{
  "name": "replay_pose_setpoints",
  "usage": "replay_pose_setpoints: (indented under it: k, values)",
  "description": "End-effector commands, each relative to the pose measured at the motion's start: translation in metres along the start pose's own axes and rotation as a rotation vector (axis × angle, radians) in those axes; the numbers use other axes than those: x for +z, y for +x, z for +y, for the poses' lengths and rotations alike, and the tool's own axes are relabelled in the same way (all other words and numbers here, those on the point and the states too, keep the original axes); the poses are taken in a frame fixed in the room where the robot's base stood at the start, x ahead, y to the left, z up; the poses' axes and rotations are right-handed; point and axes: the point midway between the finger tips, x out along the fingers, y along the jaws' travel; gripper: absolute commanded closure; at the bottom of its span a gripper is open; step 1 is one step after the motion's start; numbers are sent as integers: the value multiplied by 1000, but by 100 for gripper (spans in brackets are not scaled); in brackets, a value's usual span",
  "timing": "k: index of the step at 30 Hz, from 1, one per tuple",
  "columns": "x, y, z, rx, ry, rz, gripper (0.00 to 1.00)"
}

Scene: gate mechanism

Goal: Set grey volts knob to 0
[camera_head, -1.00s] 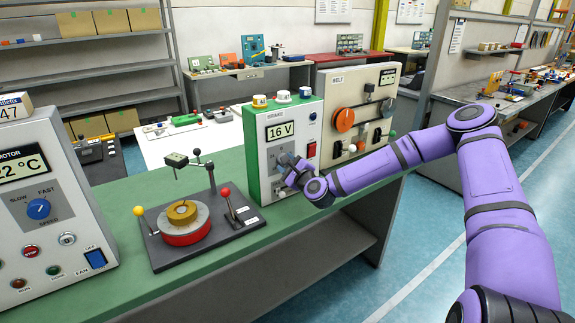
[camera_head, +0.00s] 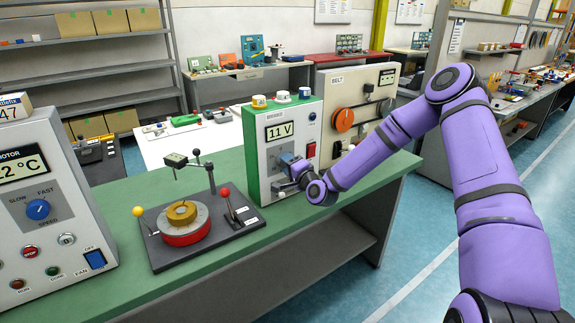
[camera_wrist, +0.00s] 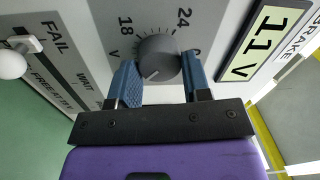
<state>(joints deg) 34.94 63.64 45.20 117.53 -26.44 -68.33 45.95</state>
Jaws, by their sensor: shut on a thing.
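The grey volts knob (camera_wrist: 158,58) sits on the brake panel's grey dial plate in the wrist view, with marks such as 18 and 24 around it. A light pointer line shows on its face. My gripper (camera_wrist: 160,80) is shut on the knob, one blue finger on each side. In the head view my gripper (camera_head: 291,167) is at the front of the brake panel (camera_head: 252,165) and hides most of the knob. The display (camera_head: 278,130) reads 11 V, and it also shows in the wrist view (camera_wrist: 264,42).
A lever with a white ball (camera_wrist: 12,64) stands beside the FAIL scale, close to my gripper. A red switch (camera_head: 311,149) is on the panel's right. The belt panel (camera_head: 355,110) stands to the right, a turntable device (camera_head: 183,225) to the left.

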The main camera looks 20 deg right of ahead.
Motion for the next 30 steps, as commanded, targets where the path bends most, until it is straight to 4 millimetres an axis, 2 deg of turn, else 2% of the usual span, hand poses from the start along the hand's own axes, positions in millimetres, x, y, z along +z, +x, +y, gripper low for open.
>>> replay_pose_setpoints:
  k: [30]
  values:
    - [0,0,-2,-12,-963,-64,80]
